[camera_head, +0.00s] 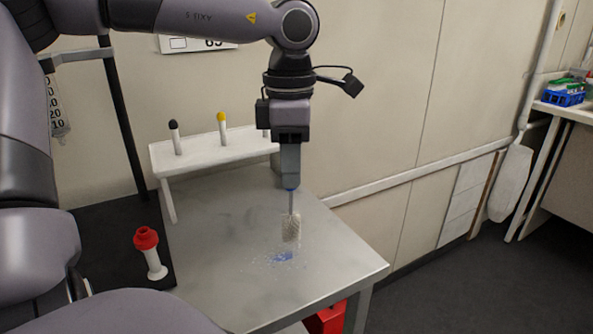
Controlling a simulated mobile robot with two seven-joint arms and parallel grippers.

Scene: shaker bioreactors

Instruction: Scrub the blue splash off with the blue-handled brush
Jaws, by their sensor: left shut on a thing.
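The blue splash (281,258) is a small blue patch with pale specks around it on the grey metal table (215,285). My left gripper (290,178) points straight down above the table and is shut on the blue-handled brush (291,228). Only a bit of the blue handle shows below the fingers. The brush hangs upright, with its thin stem and pale bristles down. The bristle end is just behind the splash in the picture; I cannot tell whether it touches the table. My right gripper is not in view.
A white rack (205,150) at the table's back holds a black-topped brush (175,137) and a yellow-topped brush (222,130). A red-topped white item (150,252) stands at the left. A blue crate (563,97) is on the far-right bench. The table's front right is clear.

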